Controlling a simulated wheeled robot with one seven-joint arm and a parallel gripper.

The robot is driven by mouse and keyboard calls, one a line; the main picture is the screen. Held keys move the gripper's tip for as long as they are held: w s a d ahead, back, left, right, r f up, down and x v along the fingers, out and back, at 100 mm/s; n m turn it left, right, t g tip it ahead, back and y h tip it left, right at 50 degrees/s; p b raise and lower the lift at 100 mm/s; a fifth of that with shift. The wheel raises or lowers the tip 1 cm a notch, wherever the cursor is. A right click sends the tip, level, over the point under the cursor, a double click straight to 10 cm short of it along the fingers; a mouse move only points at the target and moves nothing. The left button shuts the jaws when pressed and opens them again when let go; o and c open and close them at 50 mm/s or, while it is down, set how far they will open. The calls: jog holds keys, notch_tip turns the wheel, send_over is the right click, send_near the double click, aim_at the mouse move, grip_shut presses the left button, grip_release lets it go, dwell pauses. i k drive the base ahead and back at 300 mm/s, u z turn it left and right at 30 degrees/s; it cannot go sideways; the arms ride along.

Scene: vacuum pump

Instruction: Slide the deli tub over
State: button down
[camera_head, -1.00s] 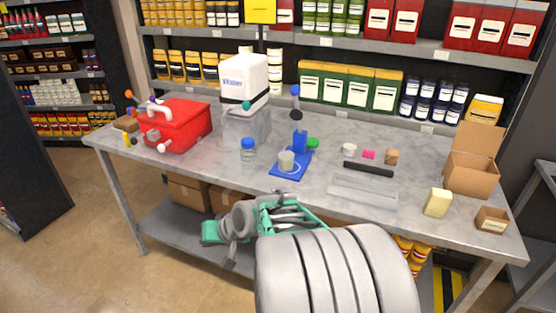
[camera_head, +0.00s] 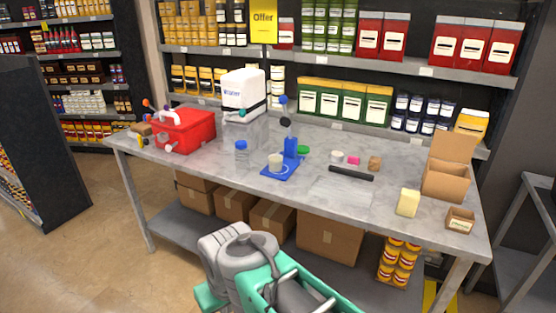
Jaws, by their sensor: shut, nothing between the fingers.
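I cannot tell for sure which item is the deli tub. A small pale round tub (camera_head: 275,161) stands upright on the blue base of a pump stand (camera_head: 290,150), near the middle of the worktable. Another small white tub (camera_head: 337,156) stands to the right, farther back on the tabletop. My gripper (camera_head: 237,243), grey and teal, is at the bottom of the view, in front of the table's front edge and apart from both tubs. It looks shut and empty, though its fingertips are hard to make out.
Bare tabletop lies along the front edge.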

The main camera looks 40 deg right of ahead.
aim_at(276, 161)
jog(key=z, duration=0.4)
jog(key=i, duration=1.55)
jog(key=u, duration=0.7)
